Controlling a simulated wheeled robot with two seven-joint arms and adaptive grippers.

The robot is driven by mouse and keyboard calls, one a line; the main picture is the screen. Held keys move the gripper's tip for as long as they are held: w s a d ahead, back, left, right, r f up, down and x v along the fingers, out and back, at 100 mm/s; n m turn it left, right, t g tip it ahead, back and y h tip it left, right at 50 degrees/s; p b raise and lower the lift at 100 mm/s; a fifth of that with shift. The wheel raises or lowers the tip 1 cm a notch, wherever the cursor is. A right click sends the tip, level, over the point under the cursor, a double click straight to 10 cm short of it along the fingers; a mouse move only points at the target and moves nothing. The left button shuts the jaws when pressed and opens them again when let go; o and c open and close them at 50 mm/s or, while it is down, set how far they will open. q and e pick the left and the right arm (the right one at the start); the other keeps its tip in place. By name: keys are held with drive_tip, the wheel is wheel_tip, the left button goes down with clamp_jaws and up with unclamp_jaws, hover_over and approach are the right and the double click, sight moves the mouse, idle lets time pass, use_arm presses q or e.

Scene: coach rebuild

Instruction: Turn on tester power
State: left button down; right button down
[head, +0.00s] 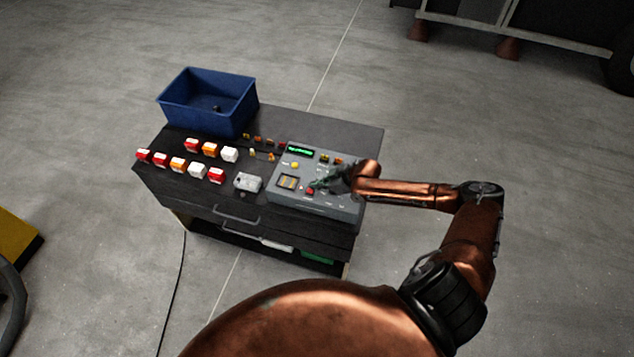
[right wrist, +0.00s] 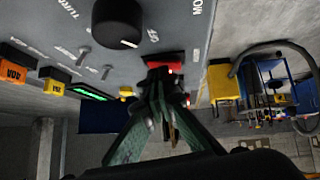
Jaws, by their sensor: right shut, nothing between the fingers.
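The tester (head: 345,204) is a grey box with a sloped panel on the right end of the dark cart top. Its display (head: 300,149) is lit green, and it also shows in the right wrist view (right wrist: 90,92). A red rocker switch (right wrist: 160,60) sits on the panel and also shows in the head view (head: 310,191). My right gripper (head: 318,184) is shut and empty, its tips right at the red switch. In the right wrist view the fingertips (right wrist: 165,82) overlap the switch's edge; I cannot tell whether they touch it. My left gripper is out of view.
A black knob (right wrist: 118,22) and small toggles are beside the switch. A blue bin (head: 190,105) stands at the cart's back left. Several red, orange and white blocks (head: 178,164) and a small grey box (head: 248,182) lie left of the tester. The floor around is mostly clear.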

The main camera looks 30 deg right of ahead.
idle(0.3)
drive_tip(key=r+p, duration=0.2)
drive_tip(key=r, duration=0.1)
drive_tip(key=r+p, duration=0.1)
drive_tip(key=shift+w+d+r, duration=0.15)
drive_tip(key=shift+d+r, duration=0.05)
drive_tip(key=shift+d, duration=0.1)
drive_tip(key=w+d+b+v, duration=0.1)
drive_tip(key=b+v, duration=0.1)
drive_tip(key=v, duration=0.7)
drive_tip(key=shift+s+d, duration=0.15)
drive_tip(key=shift+d, duration=0.25)
drive_tip(key=shift+r, duration=0.1)
